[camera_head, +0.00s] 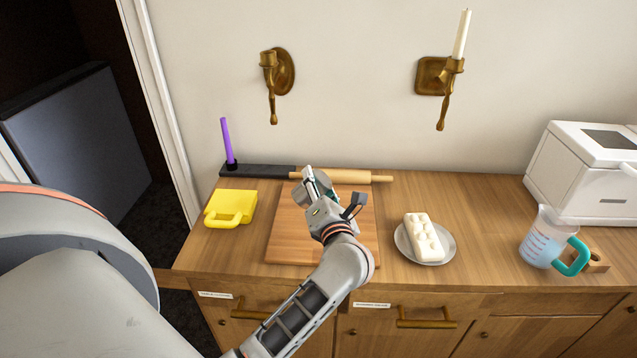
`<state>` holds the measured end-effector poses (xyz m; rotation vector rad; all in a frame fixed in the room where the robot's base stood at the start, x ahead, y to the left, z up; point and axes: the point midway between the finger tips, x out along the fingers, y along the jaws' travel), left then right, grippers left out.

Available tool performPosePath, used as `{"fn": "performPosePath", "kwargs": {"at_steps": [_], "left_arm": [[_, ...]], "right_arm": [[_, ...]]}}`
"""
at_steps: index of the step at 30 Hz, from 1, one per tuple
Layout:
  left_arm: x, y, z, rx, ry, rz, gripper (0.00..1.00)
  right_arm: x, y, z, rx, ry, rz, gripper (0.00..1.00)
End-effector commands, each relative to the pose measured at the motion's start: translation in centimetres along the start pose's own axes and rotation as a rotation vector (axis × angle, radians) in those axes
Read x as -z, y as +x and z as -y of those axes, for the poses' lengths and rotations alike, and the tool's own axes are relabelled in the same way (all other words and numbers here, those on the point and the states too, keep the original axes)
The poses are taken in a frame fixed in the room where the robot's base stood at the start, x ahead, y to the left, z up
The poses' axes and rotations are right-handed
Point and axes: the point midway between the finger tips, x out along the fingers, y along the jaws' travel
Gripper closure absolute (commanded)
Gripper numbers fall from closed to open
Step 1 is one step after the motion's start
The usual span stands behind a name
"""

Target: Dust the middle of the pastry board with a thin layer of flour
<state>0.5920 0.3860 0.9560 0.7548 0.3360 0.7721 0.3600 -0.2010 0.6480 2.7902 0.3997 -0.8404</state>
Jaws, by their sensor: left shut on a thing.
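The pastry board (287,232) is a flat reddish-brown wooden board lying on the counter, left of centre. My left arm reaches in over its front edge and covers much of its right half. My left gripper (319,190) is over the back part of the board, shut on a small silver and grey-green thing. The gripper hides most of that thing, so I cannot tell what it is or whether it touches the board. No flour shows on the visible part of the board. My right gripper is not in view.
A yellow handled container (232,207) stands left. A plate (441,256) with a white block (423,237), a measuring jug (543,240) and a white appliance (575,175) stand right.

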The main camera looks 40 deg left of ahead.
Motion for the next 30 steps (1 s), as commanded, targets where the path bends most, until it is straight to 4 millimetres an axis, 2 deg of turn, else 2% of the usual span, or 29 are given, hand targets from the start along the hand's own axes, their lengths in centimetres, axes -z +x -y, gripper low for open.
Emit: {"fn": "performPosePath", "kwargs": {"at_steps": [30], "left_arm": [[0.6,0.0,0.2,-0.003,0.209,0.001,0.87]], "right_arm": [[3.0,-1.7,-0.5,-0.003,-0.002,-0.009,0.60]]}}
